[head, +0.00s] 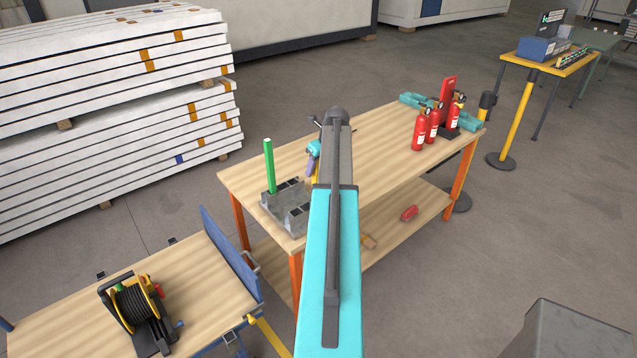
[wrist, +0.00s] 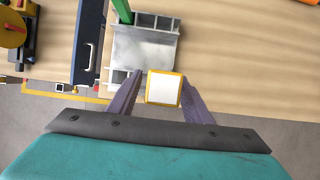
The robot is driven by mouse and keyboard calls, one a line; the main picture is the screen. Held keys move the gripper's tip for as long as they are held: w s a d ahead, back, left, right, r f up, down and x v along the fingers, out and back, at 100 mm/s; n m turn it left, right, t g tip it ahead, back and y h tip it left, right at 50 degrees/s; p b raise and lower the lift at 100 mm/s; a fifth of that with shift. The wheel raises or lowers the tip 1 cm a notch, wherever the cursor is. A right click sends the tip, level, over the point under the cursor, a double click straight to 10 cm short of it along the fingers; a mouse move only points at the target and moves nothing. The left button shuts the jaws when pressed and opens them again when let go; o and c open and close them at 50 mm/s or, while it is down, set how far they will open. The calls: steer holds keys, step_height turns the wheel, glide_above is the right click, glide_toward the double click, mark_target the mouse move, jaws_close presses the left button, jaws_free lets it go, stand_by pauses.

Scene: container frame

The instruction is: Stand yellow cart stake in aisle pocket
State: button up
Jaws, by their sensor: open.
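The yellow stake shows in the wrist view as a pale square end with a yellow rim (wrist: 164,88). It sits between the two spread fingers of my gripper (wrist: 161,76), close to the right finger. In the head view my gripper (head: 314,150) is over the table beside the block, and my arm hides much of it. The grey pocket block (head: 283,208) is at the table's near left corner and also shows in the wrist view (wrist: 145,48). A green stake (head: 269,166) stands upright in it. The yellow stake's lower end is hidden, so I cannot tell whether it is in a pocket.
The wooden table (head: 375,135) has a clear middle. Red extinguishers (head: 418,131) stand at its far right end. A cart (head: 65,318) with a blue end panel (head: 231,257) and a cable reel (head: 137,303) stands at the near left. White panels (head: 110,110) are stacked behind.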

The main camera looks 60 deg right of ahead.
jaws_close()
steer(key=shift+r, duration=0.15)
stand_by(0.4)
step_height(320, 180, up, 9)
steer(key=b, duration=0.4)
steer(key=shift+f, duration=0.2)
steer(key=shift+r, duration=0.6)
